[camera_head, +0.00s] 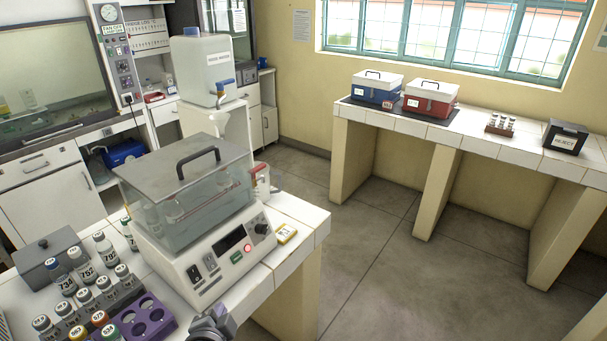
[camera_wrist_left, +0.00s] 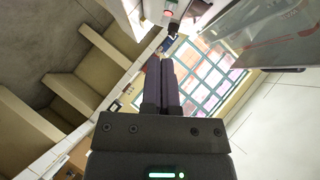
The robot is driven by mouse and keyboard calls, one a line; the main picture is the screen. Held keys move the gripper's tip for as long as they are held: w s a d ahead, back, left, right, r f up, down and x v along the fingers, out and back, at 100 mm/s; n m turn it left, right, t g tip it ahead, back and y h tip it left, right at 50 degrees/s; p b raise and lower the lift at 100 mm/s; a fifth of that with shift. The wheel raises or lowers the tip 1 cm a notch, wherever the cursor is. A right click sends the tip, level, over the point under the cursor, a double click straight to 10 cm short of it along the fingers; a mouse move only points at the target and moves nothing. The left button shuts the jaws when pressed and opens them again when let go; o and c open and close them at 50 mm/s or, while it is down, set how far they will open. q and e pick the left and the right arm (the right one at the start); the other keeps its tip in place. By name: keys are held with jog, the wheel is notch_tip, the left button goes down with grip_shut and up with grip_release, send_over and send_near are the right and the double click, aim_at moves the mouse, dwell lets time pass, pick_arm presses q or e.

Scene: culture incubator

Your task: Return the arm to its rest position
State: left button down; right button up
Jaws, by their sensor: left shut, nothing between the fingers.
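My left gripper (camera_head: 212,322) shows at the bottom edge of the head view, just in front of the near edge of the white bench and low beside the incubator. In the left wrist view its two dark fingers (camera_wrist_left: 160,68) lie together, shut with nothing between them. Most of my left arm is out of the picture. My right gripper is not in view.
A grey rack (camera_head: 92,305) of capped vials and a purple rack (camera_head: 145,318) stand left of the gripper. A yellow timer (camera_head: 286,233) lies on the bench right of the incubator. Blue (camera_head: 377,92) and red (camera_head: 431,100) boxes stand on the far counter. The floor between is clear.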

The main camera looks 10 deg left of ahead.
pick_arm(q)
jog(key=s+d+f+n+g+h+b, duration=0.1)
jog(key=s+d+f+g+b, duration=0.15)
jog(key=s+f, duration=0.65)
jog(key=s+d+f+n+g+h+b, duration=0.2)
jog(key=s+d+f+g, duration=0.1)
jog(key=f, duration=1.1)
jog(key=s+f+n+g+b, duration=0.1)
jog(key=s+f+g, duration=0.1)
jog(key=s+f, duration=0.2)
jog(key=s+d+f+n+g, duration=0.1)
jog(key=s+f, duration=0.3)
jog(key=s, duration=0.7)
jog(key=s+f+n+g+b, duration=0.1)
jog(key=s+f+g, duration=0.2)
jog(key=s, duration=0.4)
jog(key=shift+s+d+f+n+h+b, duration=0.2)
jog(key=shift+f+n+h+b, duration=0.15)
jog(key=shift+f, duration=0.5)
